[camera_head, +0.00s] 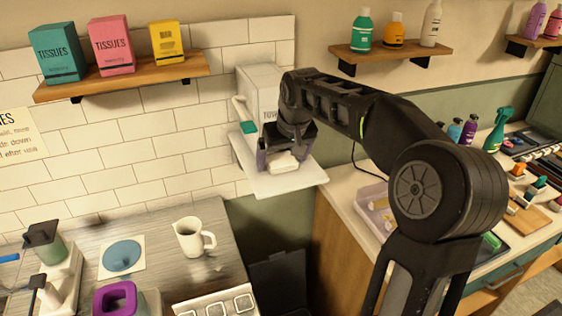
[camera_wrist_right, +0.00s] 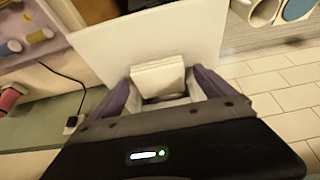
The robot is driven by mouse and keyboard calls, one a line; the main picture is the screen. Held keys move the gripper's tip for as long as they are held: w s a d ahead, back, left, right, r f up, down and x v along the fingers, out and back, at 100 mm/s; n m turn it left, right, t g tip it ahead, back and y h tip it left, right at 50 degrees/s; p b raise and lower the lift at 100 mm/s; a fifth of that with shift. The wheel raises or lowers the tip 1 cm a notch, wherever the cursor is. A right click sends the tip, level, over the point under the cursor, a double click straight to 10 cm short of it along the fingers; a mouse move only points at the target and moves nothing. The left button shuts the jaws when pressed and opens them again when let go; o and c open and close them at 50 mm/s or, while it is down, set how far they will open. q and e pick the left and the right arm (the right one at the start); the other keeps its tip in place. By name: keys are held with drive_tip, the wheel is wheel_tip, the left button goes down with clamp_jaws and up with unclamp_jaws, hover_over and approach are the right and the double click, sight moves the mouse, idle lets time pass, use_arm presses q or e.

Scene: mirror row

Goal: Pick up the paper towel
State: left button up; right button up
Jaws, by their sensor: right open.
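The paper towel (camera_head: 284,166) is a small white folded stack at the white shelf plate (camera_head: 262,182) under the towel dispenser (camera_head: 258,84). My right gripper (camera_head: 284,154) is at the dispenser's lower front, pointing down, with its purple fingers around the paper towel. In the right wrist view the paper towel (camera_wrist_right: 158,78) lies between the two spread fingers of the gripper (camera_wrist_right: 165,86). I cannot tell whether the fingers touch it. The dispenser is partly hidden by my right arm. My left gripper is not in view.
The tiled wall stands close behind the dispenser. A wooden shelf (camera_head: 125,78) with tissue boxes is at left, another (camera_head: 390,52) with bottles at right. A white pitcher (camera_head: 193,238) stands on the counter at lower left. A pale tray (camera_head: 378,208) is on the right counter.

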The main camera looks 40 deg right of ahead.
idle(0.4)
drive_tip(key=c, duration=1.4)
